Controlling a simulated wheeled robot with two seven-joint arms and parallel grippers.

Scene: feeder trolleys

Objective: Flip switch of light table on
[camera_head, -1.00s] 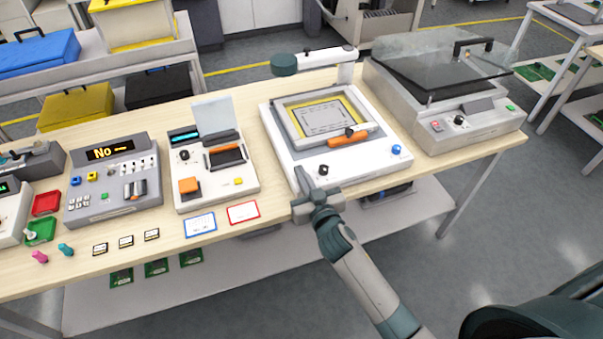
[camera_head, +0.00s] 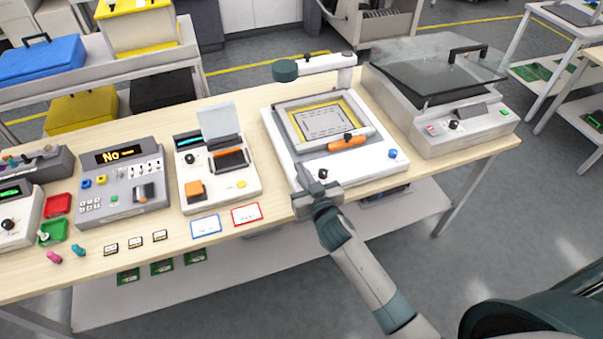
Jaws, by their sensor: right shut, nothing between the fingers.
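A white bench unit (camera_head: 283,151) with a yellow-edged framed panel (camera_head: 325,121) stands mid-table. An orange-handled bar lies across the front of the frame. A small dark control (camera_head: 322,174) sits at its front left and a blue button (camera_head: 392,153) at its front right. I cannot tell for certain whether this unit is the light table. My right gripper (camera_head: 306,181) is shut and empty at the unit's front left edge, close to the dark control. I cannot tell whether it touches, or the control's position. My left gripper is out of view.
A grey unit (camera_head: 473,139) with a transparent lid and red switch (camera_head: 432,129) stands to the right. A white unit (camera_head: 222,186) with an orange button and a grey console (camera_head: 120,203) stand to the left. Two bordered cards lie near the table's front edge.

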